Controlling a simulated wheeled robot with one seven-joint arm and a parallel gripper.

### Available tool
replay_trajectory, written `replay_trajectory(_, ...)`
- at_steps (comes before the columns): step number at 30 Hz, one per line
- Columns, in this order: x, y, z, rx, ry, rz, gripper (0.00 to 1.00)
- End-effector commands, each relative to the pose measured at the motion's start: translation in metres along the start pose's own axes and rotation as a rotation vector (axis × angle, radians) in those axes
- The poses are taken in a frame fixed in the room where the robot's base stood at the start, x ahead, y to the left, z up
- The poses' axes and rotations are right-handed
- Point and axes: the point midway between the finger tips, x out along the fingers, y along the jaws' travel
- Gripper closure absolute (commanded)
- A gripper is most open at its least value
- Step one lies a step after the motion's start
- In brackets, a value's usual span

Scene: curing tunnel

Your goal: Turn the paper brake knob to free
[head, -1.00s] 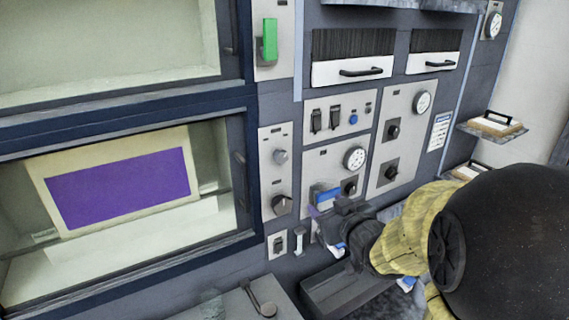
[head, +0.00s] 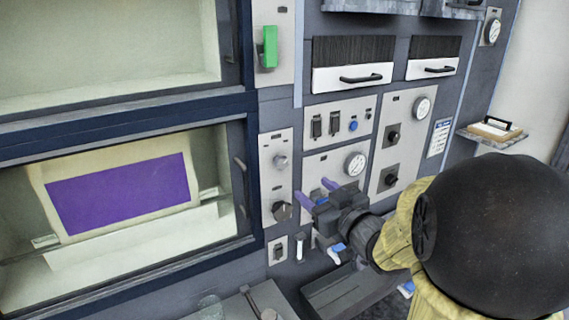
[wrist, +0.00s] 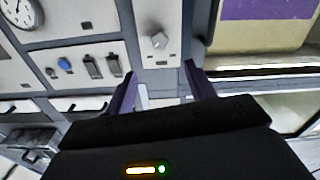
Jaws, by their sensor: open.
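My gripper (head: 316,193) is open and empty in front of the control panels, its two purple fingers apart and pointing toward the panel face. A narrow white panel left of it carries a small grey knob (head: 280,160) above a larger dark knob (head: 282,211). The grey knob also shows in the wrist view (wrist: 159,41), beyond the open fingers (wrist: 162,84) and apart from them. Two black knobs, an upper one (head: 393,131) and a lower one (head: 391,180), sit on the right panel. I cannot read any labels, so which knob is the paper brake is unclear.
A lit window with a purple sheet (head: 120,190) and a door handle (head: 240,187) stands at left. A switch panel with a blue button (head: 353,126) and a gauge (head: 355,164) are behind my gripper. A small switch (head: 278,250) sits below the dark knob.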

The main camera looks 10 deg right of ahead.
Motion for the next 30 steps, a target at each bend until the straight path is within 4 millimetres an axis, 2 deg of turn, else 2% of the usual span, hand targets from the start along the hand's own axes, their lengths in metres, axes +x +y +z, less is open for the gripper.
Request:
replay_trajectory(3, 0.021, 0.0, -0.002, 0.0, -0.002, -0.003, 0.45)
replay_trajectory(21, 0.118, 0.0, -0.003, 0.0, -0.002, -0.001, 0.45)
replay_trajectory(25, 0.134, 0.0, -0.002, 0.0, -0.001, 0.0, 0.45)
replay_trajectory(30, 0.142, 0.0, -0.001, 0.0, -0.001, 0.001, 0.45)
